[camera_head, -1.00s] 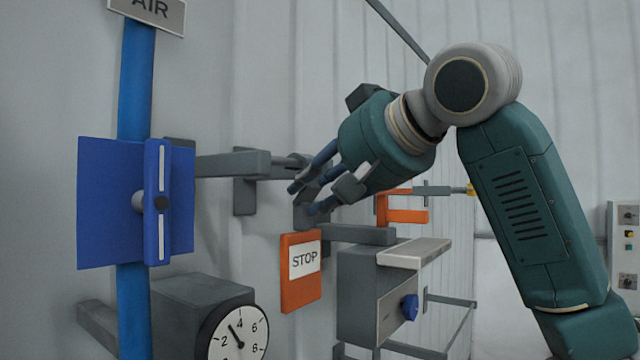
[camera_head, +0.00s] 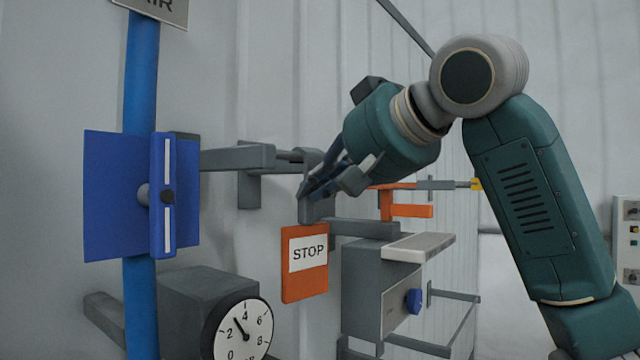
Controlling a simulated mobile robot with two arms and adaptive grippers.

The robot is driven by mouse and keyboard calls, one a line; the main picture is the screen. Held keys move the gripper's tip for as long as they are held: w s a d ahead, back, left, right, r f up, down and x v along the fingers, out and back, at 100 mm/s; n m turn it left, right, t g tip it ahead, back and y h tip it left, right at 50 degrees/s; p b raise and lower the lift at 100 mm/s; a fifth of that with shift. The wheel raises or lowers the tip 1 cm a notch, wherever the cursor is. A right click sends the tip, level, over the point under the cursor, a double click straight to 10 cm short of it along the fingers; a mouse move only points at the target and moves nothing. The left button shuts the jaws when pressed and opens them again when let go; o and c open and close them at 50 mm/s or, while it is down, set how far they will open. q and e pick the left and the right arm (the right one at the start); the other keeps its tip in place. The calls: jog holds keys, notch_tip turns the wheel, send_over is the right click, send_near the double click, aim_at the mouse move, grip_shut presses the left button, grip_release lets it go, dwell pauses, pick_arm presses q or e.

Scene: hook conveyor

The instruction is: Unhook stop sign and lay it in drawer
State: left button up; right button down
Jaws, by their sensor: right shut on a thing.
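The stop sign (camera_head: 304,278) is an orange plate with a white STOP label. It hangs upright below a grey block at the end of a wall bracket (camera_head: 237,158). My right gripper (camera_head: 316,188) is shut on the grey upper part of the sign, just above the orange plate. Its fingers and wrist partly hide that part and the hook. I cannot tell whether the sign is clear of the hook. My left gripper is not in view.
A blue post (camera_head: 141,70) with a blue plate (camera_head: 112,205) stands at the left. A round dial gauge (camera_head: 243,332) is below the sign's left. An orange bracket (camera_head: 405,211) and a pale shelf (camera_head: 420,247) lie to the right. The wall is close behind.

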jog(key=shift+s+d+r, duration=0.15)
jog(key=shift+r, duration=0.85)
jog(key=shift+s+d+r, duration=0.15)
jog(key=shift+r, duration=0.85)
jog(key=s+d+b, duration=0.5)
jog(key=s+d, duration=0.3)
jog(key=s, duration=0.1)
jog(key=shift+s+d, duration=0.35)
jog(key=shift+s, duration=0.05)
jog(key=shift+w+a, duration=0.1)
